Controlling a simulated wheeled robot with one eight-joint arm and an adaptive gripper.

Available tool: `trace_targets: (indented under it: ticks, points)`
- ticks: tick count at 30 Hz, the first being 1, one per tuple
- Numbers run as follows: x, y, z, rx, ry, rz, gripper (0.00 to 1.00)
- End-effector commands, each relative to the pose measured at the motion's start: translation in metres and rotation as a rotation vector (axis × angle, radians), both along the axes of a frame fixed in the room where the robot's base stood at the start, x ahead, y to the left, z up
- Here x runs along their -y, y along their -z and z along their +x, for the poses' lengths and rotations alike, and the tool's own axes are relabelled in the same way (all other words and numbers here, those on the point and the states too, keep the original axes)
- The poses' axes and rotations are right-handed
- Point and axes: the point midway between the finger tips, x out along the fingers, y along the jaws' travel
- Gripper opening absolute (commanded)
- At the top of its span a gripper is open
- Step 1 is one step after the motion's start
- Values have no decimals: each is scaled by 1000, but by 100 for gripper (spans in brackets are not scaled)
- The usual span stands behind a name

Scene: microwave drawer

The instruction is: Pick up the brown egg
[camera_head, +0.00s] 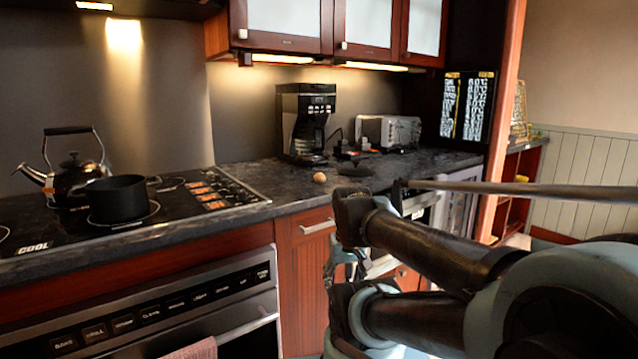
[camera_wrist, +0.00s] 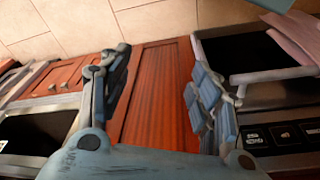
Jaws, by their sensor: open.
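The brown egg (camera_head: 319,177) is small and rounded. It sits on the dark stone counter (camera_head: 290,190), right of the stove and in front of the coffee maker. In the wrist view my gripper (camera_wrist: 160,78) has its two fingers spread wide, with nothing between them. It faces the red-brown cabinet front and the tiled floor. The egg does not show in the wrist view. In the head view my arm fills the lower right, in front of the cabinets. My gripper is apart from the egg, and its fingers are hard to make out there.
A black coffee maker (camera_head: 306,122) and a silver toaster (camera_head: 390,131) stand behind the egg. A black pot (camera_head: 117,198) and a kettle (camera_head: 74,180) stand on the stove. The counter left of the egg is clear.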

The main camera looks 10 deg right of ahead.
Motion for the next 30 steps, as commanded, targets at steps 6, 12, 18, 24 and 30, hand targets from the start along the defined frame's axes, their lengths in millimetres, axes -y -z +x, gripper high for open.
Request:
trace_targets:
  ticks: [6, 12, 18, 24, 30]
  points:
    - [-1, -44, 25, -15, -6, 0, 56]
    - [-2, -110, 72, -40, -13, -1, 56]
    - [-2, -169, 122, -66, -18, -2, 56]
    - [-2, -222, 176, -92, -23, -2, 56]
    - [-1, -268, 230, -117, -27, -3, 56]
